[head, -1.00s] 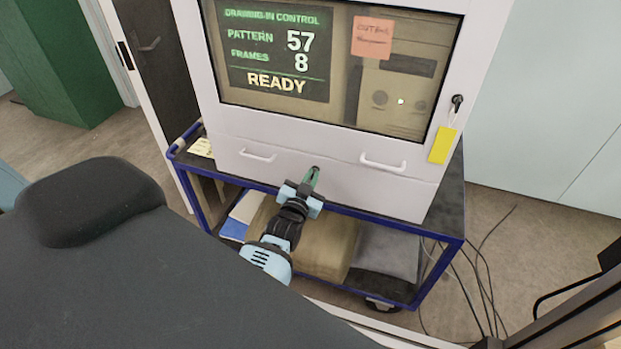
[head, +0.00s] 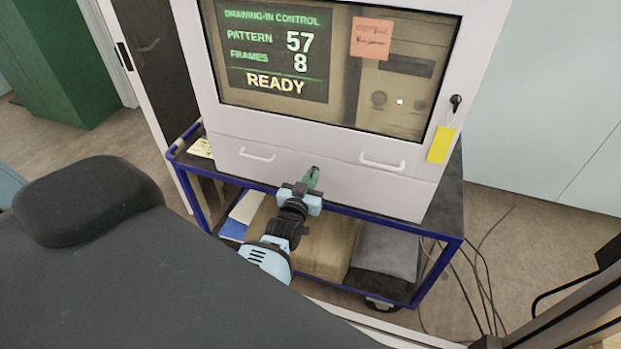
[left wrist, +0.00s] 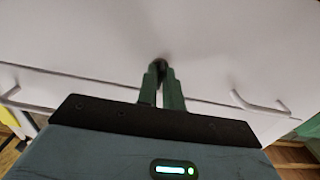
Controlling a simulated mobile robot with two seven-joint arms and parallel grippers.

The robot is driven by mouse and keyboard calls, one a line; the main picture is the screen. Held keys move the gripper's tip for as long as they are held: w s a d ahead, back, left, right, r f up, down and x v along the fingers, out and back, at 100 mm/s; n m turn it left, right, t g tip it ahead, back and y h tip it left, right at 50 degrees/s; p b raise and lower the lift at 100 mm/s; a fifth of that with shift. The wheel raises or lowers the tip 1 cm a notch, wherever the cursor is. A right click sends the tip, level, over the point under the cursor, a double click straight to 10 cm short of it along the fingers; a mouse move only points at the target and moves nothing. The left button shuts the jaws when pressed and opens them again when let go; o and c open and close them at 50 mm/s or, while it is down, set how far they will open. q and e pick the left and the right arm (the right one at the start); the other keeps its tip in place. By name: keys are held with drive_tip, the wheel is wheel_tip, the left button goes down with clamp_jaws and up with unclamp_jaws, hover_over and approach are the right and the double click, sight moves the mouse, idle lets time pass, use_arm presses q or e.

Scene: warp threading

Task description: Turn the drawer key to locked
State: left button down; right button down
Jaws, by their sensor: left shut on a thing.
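My left gripper (head: 312,178) has green fingers and is at the white drawer front (head: 240,165), between its two handles. In the left wrist view its fingers (left wrist: 161,72) are shut on a small dark round thing at the drawer front, which I take as the drawer key (left wrist: 160,62). The fingers hide most of it, and its turn angle cannot be read. My right gripper is not in view.
White handles (head: 258,156) (head: 382,163) flank the gripper. A black key (head: 456,100) with a yellow tag (head: 442,145) sits right of the screen (head: 275,55), which reads READY. The blue-framed cart (head: 440,265) carries the cabinet; cables lie on the floor at right.

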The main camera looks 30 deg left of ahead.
use_arm(q)
drive_tip(key=c, duration=1.6)
unclamp_jaws()
drive_tip(key=p+v, duration=0.1)
drive_tip(key=v, duration=0.6)
drive_tip(key=shift+s, duration=0.4)
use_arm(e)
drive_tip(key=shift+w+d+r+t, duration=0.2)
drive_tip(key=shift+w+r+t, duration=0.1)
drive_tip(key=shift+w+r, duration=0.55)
